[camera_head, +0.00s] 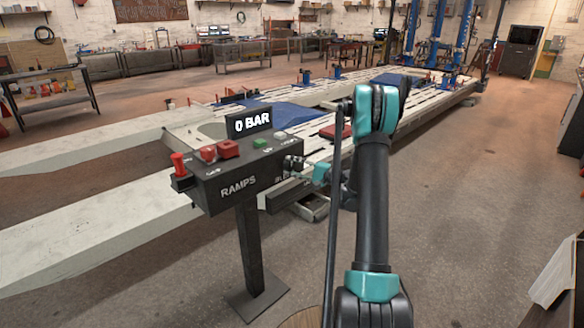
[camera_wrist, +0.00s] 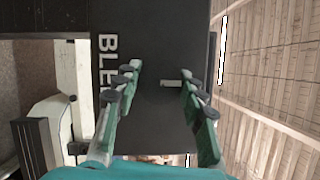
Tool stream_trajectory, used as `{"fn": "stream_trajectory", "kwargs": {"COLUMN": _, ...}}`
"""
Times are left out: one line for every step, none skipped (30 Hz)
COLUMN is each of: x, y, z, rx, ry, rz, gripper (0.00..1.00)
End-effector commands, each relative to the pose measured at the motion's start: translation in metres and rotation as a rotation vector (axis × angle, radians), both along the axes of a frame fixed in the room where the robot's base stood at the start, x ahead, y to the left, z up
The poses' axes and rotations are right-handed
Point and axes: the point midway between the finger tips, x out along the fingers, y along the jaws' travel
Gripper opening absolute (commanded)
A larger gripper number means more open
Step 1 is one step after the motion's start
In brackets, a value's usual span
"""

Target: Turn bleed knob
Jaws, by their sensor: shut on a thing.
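The dark control box (camera_head: 235,183) stands on a post and is marked RAMPS on its front. The display (camera_head: 249,122) on top reads 0 BAR.
Red controls (camera_head: 228,149) and a green button (camera_head: 260,143) sit on top of the box, with a red lever (camera_head: 179,164) at its left. A long pale frame bench (camera_head: 400,110) lies behind. Open floor (camera_head: 480,220) is on the right.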

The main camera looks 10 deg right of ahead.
Motion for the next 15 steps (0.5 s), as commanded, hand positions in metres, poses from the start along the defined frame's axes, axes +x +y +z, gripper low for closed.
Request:
{"fn": "stream_trajectory", "kwargs": {"x": 0.0004, "y": -0.0010, "z": -0.0006, "rx": -0.001, "ry": 0.002, "rz": -0.002, "gripper": 0.11}}
{"fn": "stream_trajectory", "kwargs": {"x": 0.0004, "y": -0.0010, "z": -0.0006, "rx": -0.001, "ry": 0.002, "rz": -0.002, "gripper": 0.11}}
{"fn": "stream_trajectory", "kwargs": {"x": 0.0004, "y": -0.0010, "z": -0.0006, "rx": -0.001, "ry": 0.002, "rz": -0.002, "gripper": 0.11}}
{"fn": "stream_trajectory", "kwargs": {"x": 0.0004, "y": -0.0010, "z": -0.0006, "rx": -0.001, "ry": 0.002, "rz": -0.002, "gripper": 0.11}}
{"fn": "stream_trajectory", "kwargs": {"x": 0.0004, "y": -0.0010, "z": -0.0006, "rx": -0.001, "ry": 0.002, "rz": -0.002, "gripper": 0.11}}
{"fn": "stream_trajectory", "kwargs": {"x": 0.0004, "y": -0.0010, "z": -0.0006, "rx": -0.001, "ry": 0.002, "rz": -0.002, "gripper": 0.11}}
{"fn": "stream_trajectory", "kwargs": {"x": 0.0004, "y": -0.0010, "z": -0.0006, "rx": -0.001, "ry": 0.002, "rz": -0.002, "gripper": 0.11}}
{"fn": "stream_trajectory", "kwargs": {"x": 0.0004, "y": -0.0010, "z": -0.0006, "rx": -0.001, "ry": 0.002, "rz": -0.002, "gripper": 0.11}}
{"fn": "stream_trajectory", "kwargs": {"x": 0.0004, "y": -0.0010, "z": -0.0006, "rx": -0.001, "ry": 0.002, "rz": -0.002, "gripper": 0.41}}
{"fn": "stream_trajectory", "kwargs": {"x": 0.0003, "y": -0.0009, "z": -0.0006, "rx": -0.001, "ry": 0.002, "rz": -0.002, "gripper": 0.45}}
{"fn": "stream_trajectory", "kwargs": {"x": 0.0003, "y": -0.0009, "z": -0.0006, "rx": -0.001, "ry": 0.002, "rz": -0.002, "gripper": 0.49}}
{"fn": "stream_trajectory", "kwargs": {"x": 0.0003, "y": -0.0007, "z": -0.0005, "rx": -0.001, "ry": 0.002, "rz": -0.002, "gripper": 0.54}}
{"fn": "stream_trajectory", "kwargs": {"x": 0.0002, "y": -0.0007, "z": -0.0004, "rx": -0.001, "ry": 0.002, "rz": -0.002, "gripper": 0.57}}
{"fn": "stream_trajectory", "kwargs": {"x": 0.0002, "y": -0.0006, "z": -0.0004, "rx": -0.001, "ry": 0.001, "rz": -0.002, "gripper": 0.61}}
{"fn": "stream_trajectory", "kwargs": {"x": 0.0002, "y": -0.0006, "z": -0.0004, "rx": -0.001, "ry": 0.001, "rz": -0.001, "gripper": 0.62}}
